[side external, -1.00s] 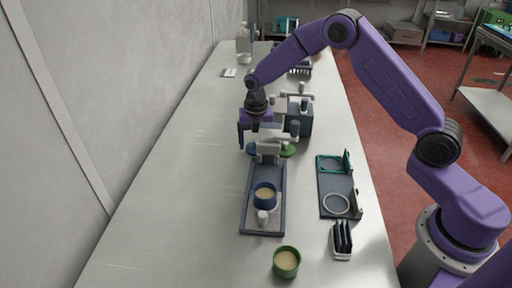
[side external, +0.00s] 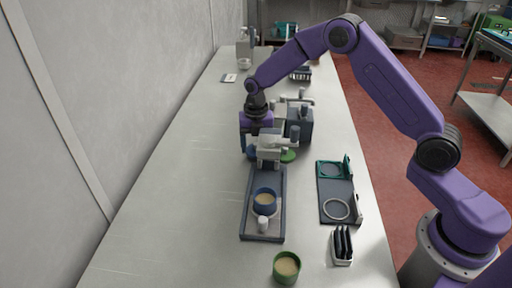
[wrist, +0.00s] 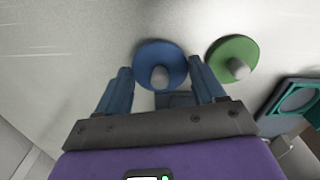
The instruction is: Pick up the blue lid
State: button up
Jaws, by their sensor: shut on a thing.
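The blue lid (wrist: 160,52) is a flat disc with a grey knob. In the wrist view it lies between the two blue fingers of my gripper (wrist: 161,68), which are shut on its sides.
A dark fixture with rings (side external: 337,190), a slotted rack (side external: 342,246) and a green cup (side external: 286,267) stand nearer. The table's left side is clear.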

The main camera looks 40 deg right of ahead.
notch_tip(320, 180, up, 22)
jog(key=s+a+n, duration=0.3)
jog(key=s+a, duration=0.3)
jog(key=s, duration=0.3)
jog(key=s+a+n, duration=0.3)
jog(key=s+a, duration=0.3)
jog(key=s, duration=0.4)
jog(key=shift+w+a+f, duration=0.1)
jog(key=shift+f, duration=3.85)
jog(key=shift+a+f, duration=0.1)
jog(key=shift+f, duration=3.85)
jog(key=shift+f, duration=0.55)
